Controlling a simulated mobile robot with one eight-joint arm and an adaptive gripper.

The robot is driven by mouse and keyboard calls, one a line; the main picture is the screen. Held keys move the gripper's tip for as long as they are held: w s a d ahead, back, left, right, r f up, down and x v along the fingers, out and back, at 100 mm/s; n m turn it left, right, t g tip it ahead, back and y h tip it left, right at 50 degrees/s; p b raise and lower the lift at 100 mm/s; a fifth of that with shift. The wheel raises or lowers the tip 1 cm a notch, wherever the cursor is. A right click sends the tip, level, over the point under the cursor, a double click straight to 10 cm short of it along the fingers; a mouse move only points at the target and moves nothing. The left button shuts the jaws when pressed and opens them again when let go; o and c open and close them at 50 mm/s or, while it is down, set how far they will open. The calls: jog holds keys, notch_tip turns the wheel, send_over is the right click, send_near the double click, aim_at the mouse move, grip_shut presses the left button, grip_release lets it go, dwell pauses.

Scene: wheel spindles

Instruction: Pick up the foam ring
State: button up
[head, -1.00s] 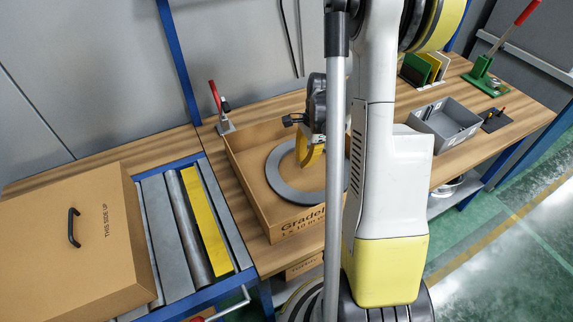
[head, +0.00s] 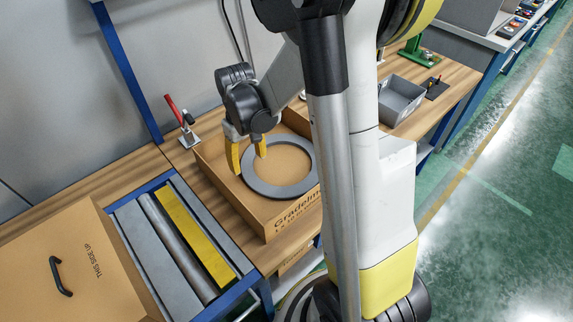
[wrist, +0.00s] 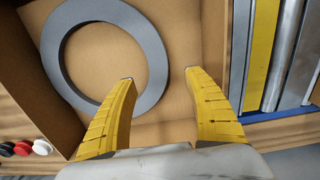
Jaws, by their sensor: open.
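The foam ring (head: 312,165) is a flat grey ring lying in a shallow open cardboard box (head: 289,215) on the wooden bench. In the wrist view the ring (wrist: 155,62) lies at the upper left, against the box floor. My gripper (head: 249,160) has yellow fingers and is open above the box, at the left side of the ring. In the wrist view my gripper (wrist: 158,84) is empty. Its left fingertip is close to the ring's edge, and its right fingertip is over bare box floor. I cannot tell the height of the fingertips above the ring.
A red-handled clamp (head: 184,125) stands behind the box's left corner. A roller conveyor (head: 165,235) with a closed carton (head: 80,262) is at the left. A grey bin (head: 401,100) stands farther right on the bench. My column hides part of the bench.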

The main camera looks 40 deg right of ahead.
aim_at(251, 179)
jog(key=f+b, duration=0.2)
jog(key=f, duration=0.2)
jog(key=f+b, duration=0.2)
jog(key=f, duration=0.3)
jog(key=shift+w+d+f, duration=0.15)
jog(key=shift+w+f, duration=0.05)
jog(key=shift+r, duration=0.1)
jog(key=c, duration=1.1)
